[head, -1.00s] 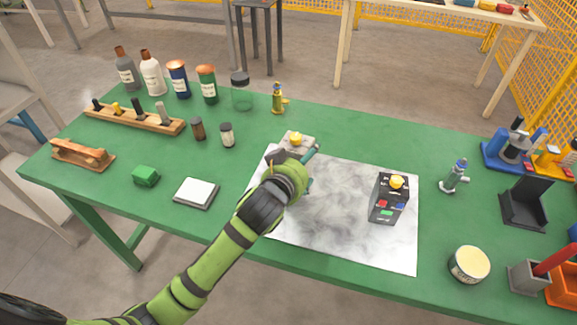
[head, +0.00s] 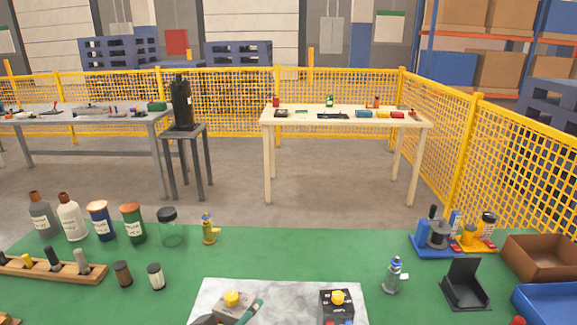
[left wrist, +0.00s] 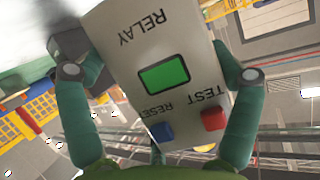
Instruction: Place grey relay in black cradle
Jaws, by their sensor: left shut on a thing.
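The grey relay (left wrist: 160,45) fills the middle of the left wrist view, with its green screen and its blue and red buttons facing the camera. My left gripper (left wrist: 154,68) is shut on it, one teal finger on each side. In the head view the relay (head: 232,312), with a yellow knob on top, is at the bottom edge, over the marble sheet (head: 280,289); whether it touches the sheet cannot be told. The black cradle (head: 465,284), an open angled holder, is empty on the right of the green table. My right gripper is not in view.
A black relay (head: 338,306) with a yellow knob is right of the grey one.

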